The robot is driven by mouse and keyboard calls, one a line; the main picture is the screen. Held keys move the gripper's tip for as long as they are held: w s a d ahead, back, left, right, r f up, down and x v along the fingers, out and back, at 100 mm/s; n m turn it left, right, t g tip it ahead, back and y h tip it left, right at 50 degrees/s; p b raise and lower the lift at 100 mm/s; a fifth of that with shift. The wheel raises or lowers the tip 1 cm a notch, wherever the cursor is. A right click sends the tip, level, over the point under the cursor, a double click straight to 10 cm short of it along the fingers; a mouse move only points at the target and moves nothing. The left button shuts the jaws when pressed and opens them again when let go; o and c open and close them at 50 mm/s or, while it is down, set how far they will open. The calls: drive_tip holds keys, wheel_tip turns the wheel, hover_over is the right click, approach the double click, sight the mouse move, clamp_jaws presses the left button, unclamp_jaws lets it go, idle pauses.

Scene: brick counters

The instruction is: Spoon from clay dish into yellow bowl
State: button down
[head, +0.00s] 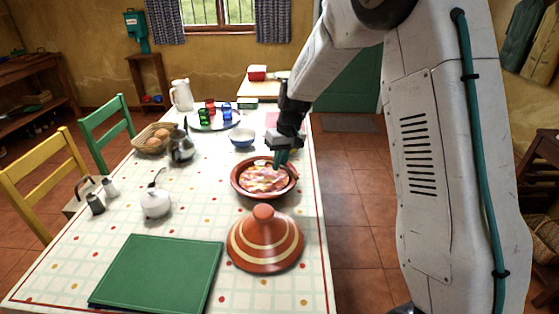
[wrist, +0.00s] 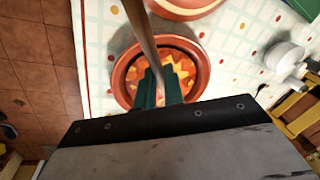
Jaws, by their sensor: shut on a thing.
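The clay dish (head: 238,188) is round and red-brown, with a patchy red, yellow and pale filling. It also shows in the wrist view (wrist: 122,72). My gripper (head: 282,157) is over the dish's far right part. In the wrist view its teal fingertips (wrist: 158,88) are shut on the spoon (wrist: 142,32), whose brown shaft runs up toward the top edge. The spoon's far end is out of that view, and I cannot tell whether the spoon touches the dish. I see no yellow bowl; a small blue bowl (head: 242,141) stands behind the dish.
A striped clay lid (head: 265,245) stands in front of the dish. A green folder (head: 158,275) lies front left. A white sugar pot (head: 155,204), a metal pot (head: 181,149), an egg basket (head: 153,148) and a tray of coloured glasses (head: 225,124) stand left and behind.

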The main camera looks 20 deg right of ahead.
drive_tip(key=shift+f, duration=3.4)
drive_tip(key=shift+r, duration=0.1)
drive_tip(key=shift+s+d+r, duration=0.1)
drive_tip(key=shift+s+r, duration=0.1)
drive_tip(key=shift+r, duration=0.65)
drive_tip(key=shift+s+r, duration=0.15)
drive_tip(key=shift+r, duration=0.75)
drive_tip(key=shift+s+d+r, duration=0.1)
drive_tip(key=shift+s+r, duration=0.1)
drive_tip(key=shift+r, duration=0.65)
drive_tip(key=shift+s+r+t, duration=0.45)
drive_tip(key=shift+r+t, duration=0.25)
drive_tip(key=shift+t, duration=0.1)
drive_tip(key=shift+s, duration=0.1)
